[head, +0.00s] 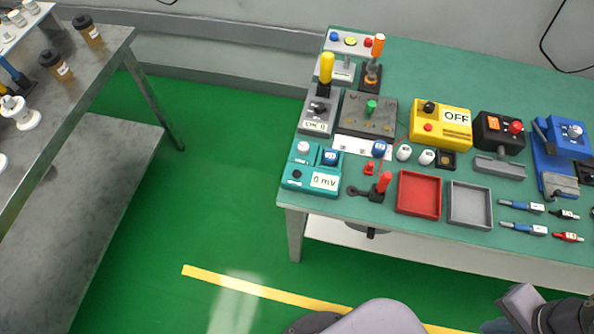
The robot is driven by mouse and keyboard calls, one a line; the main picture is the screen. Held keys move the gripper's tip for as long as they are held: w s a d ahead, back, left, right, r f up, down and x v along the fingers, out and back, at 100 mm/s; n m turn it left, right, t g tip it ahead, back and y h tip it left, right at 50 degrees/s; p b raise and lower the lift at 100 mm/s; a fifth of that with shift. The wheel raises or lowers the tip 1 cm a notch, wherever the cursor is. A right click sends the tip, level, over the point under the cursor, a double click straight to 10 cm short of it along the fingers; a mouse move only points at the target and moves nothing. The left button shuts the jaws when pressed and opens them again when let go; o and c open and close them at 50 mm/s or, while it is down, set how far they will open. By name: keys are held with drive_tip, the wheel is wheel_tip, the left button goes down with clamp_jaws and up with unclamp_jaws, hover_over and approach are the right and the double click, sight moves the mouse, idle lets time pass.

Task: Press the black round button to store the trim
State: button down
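A teal box (312,171) with a display reading "0 mV" stands at the near left corner of the green table. A small black round button (297,174) is on its front left. The box also carries a white round knob (303,147) and a blue knob (330,157). Nothing touches the black button. Only parts of my arm show at the bottom and lower right edge, apart from the box. No gripper fingers can be made out.
The green table (450,60) is crowded: a grey box with a yellow knob (326,68), a yellow "OFF" box (441,125), a red-handled lever (383,184), a red tray (419,194) and a grey tray (470,205). A metal bench (75,90) stands left. The floor between is clear.

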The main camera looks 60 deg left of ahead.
idle(0.8)
drive_tip(key=w+a+r+n+t+y+p, duration=0.1)
drive_tip(key=w+a+t+y+p, duration=0.15)
drive_tip(key=a, duration=1.25)
drive_tip(key=w+a+r+n+t+y+p, duration=0.15)
drive_tip(key=w+a, duration=0.25)
drive_tip(key=a, duration=1.1)
drive_tip(key=s+a+r+y+p, duration=0.1)
drive_tip(key=s+a+y+p, duration=0.3)
drive_tip(key=a, duration=0.8)
drive_tip(key=s+a+t, duration=0.1)
drive_tip(key=s+a, duration=0.3)
drive_tip(key=s, duration=0.3)
drive_tip(key=s+a+m, duration=0.1)
drive_tip(key=s+a, duration=0.4)
drive_tip(key=s, duration=0.3)
drive_tip(key=shift+f+t+h+p, duration=0.2)
drive_tip(key=shift+t+h+p, duration=0.2)
drive_tip(key=shift+p, duration=0.05)
drive_tip(key=shift+w+f, duration=0.1)
drive_tip(key=shift+f, duration=0.05)
drive_tip(key=b, duration=0.7)
hover_over(297, 174)
drive_tip(key=f, duration=0.6)
drive_tip(key=shift+s+d+f, duration=0.25)
drive_tip(key=shift+s+d, duration=0.1)
drive_tip(key=shift+f+b, duration=0.85)
drive_tip(key=shift+f, duration=0.15)
